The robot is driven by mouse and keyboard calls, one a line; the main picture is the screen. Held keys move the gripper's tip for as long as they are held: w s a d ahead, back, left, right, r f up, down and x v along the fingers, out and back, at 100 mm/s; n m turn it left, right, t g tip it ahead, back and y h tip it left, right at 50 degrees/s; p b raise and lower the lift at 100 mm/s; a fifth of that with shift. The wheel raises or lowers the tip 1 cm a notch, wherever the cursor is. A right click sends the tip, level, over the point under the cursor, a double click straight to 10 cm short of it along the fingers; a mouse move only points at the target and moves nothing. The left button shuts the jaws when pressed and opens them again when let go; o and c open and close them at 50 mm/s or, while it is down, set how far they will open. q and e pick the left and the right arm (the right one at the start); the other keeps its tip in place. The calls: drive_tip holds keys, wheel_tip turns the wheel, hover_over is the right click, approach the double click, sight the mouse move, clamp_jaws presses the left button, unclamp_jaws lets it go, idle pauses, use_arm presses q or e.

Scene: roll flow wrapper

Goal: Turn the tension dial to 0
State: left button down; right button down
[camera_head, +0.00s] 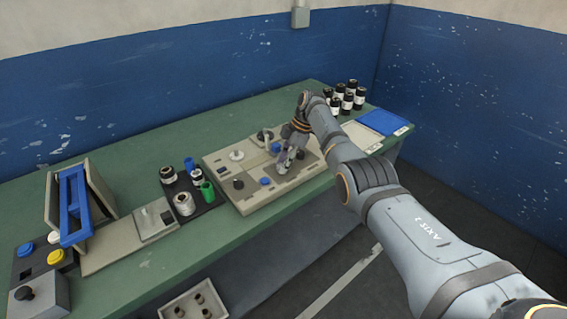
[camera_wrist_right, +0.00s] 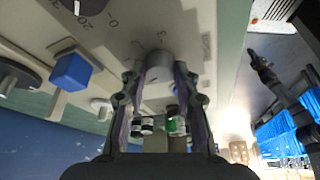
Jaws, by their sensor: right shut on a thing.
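The beige machine panel (camera_head: 250,203) lies on the green table. My right gripper (camera_head: 288,160) reaches down onto its right part and hides what it holds in the head view. In the right wrist view, my right gripper (camera_wrist_right: 160,92) is shut on a pale grey round dial (camera_wrist_right: 159,62), with a finger on each side. Small numerals are printed around this dial, a 3 among them; its pointer and exact setting cannot be read. No name label is legible, so I cannot tell by text that it is the tension dial. My left gripper is out of view.
A blue block (camera_wrist_right: 72,72) and another dial with 0 and 20 marks stand near the held dial. The panel also carries a dark knob (camera_head: 238,184) and a white disc (camera_head: 237,155). Black-and-white rolls (camera_head: 348,99) and a blue tray (camera_head: 384,122) are at the right.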

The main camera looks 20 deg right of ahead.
drive_tip(key=c, duration=1)
unclamp_jaws()
drive_tip(key=shift+r, duration=0.1)
drive_tip(key=v, duration=1.1)
drive_tip(key=shift+d+r, duration=0.15)
drive_tip(key=shift+r, duration=0.25)
